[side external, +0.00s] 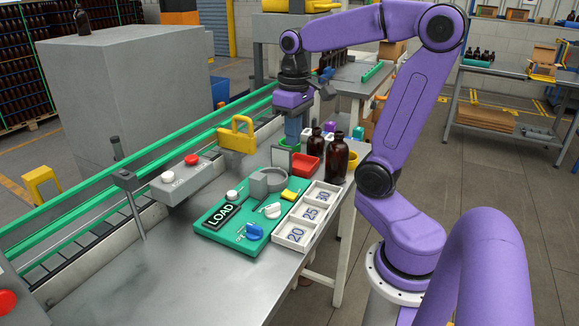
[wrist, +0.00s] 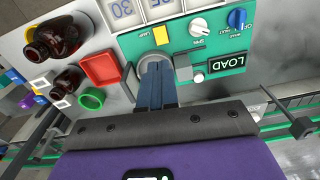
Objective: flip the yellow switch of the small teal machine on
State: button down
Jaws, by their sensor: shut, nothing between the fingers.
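The small teal machine (side external: 213,226) lies on the grey bench, with a LOAD label, a white knob (side external: 272,210), a blue knob (side external: 253,232) and a grey ring-shaped holder (side external: 268,180). Its yellow switch (side external: 291,195) is a small yellow block at the right end of the machine. The switch also shows in the wrist view (wrist: 161,35), just beyond my fingertips. My gripper (side external: 293,144) is shut and empty, pointing down above the bench behind the machine. In the wrist view its fingers (wrist: 155,66) overlap the grey ring holder in the picture; contact cannot be told.
A white numbered tray (side external: 284,237) lies along the machine's right edge. Two amber bottles (side external: 337,160), a red bin (side external: 306,165) and a green round dish (side external: 289,145) stand close behind. A yellow-handled fixture (side external: 237,135) and the green-railed conveyor are to the left. The front bench is clear.

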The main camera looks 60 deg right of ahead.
aim_at(285, 191)
jog(key=shift+s+m+t, duration=0.1)
jog(key=shift+m+t, duration=0.25)
jog(key=shift+m, duration=3.9)
jog(key=shift+m+t, duration=0.35)
jog(key=shift+m, duration=3.9)
jog(key=f, duration=0.4)
jog(key=w+f, duration=0.1)
jog(key=f, duration=0.4)
jog(key=w+f, duration=0.1)
jog(key=f, duration=0.3)
jog(key=shift+f, duration=0.4)
